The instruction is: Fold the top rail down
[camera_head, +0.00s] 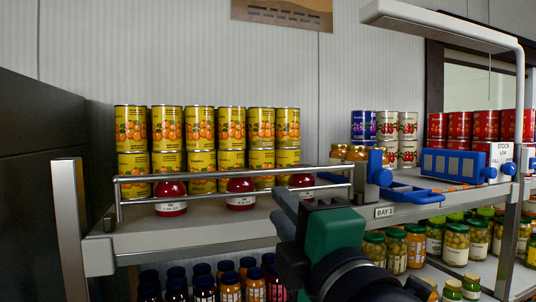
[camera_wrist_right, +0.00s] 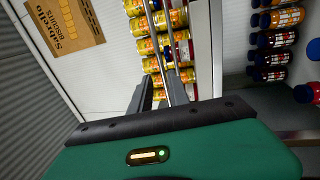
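The top rail (camera_head: 235,174) is a thin metal bar across the front of the left upper shelf, above a parallel lower bar (camera_head: 225,194). It stands up in front of the jars and cans. My right gripper (camera_head: 294,198), green and black, reaches up from below near the rail's right half. In the right wrist view its two dark fingers (camera_wrist_right: 160,86) are apart, and the rail's bars (camera_wrist_right: 157,50) run close to and between them. I cannot tell whether they touch. The gripper body hides part of the shelf front. My left gripper is not in view.
Yellow cans (camera_head: 200,137) and red-lidded jars (camera_head: 171,197) stand behind the rail. A blue clamp-like part (camera_head: 378,167) is at the rail's right end, near a blue holder (camera_head: 452,164). A metal post (camera_head: 70,215) stands at left. More jars (camera_head: 205,288) fill the lower shelf.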

